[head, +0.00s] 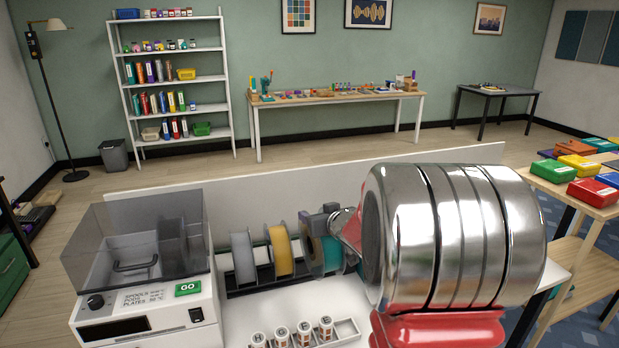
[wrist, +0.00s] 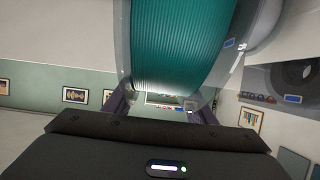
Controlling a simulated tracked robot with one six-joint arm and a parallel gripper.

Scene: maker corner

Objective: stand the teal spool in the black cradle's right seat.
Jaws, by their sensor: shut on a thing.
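The teal spool (head: 332,258), with clear side flanges, is upright at the right of the row of spools in the head view. It fills the upper middle of the wrist view (wrist: 185,45). My gripper (head: 326,222) is shut on it, and my arm reaches in from the right. The black cradle (head: 243,290) lies on the bench below.
A white dryer box (head: 150,310) with a clear lid and a spool inside stands left of the cradle. Several small labelled jars (head: 304,333) stand in a rack (head: 346,328) in front. A low white panel (head: 160,191) runs behind. My arm hides the bench's right side.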

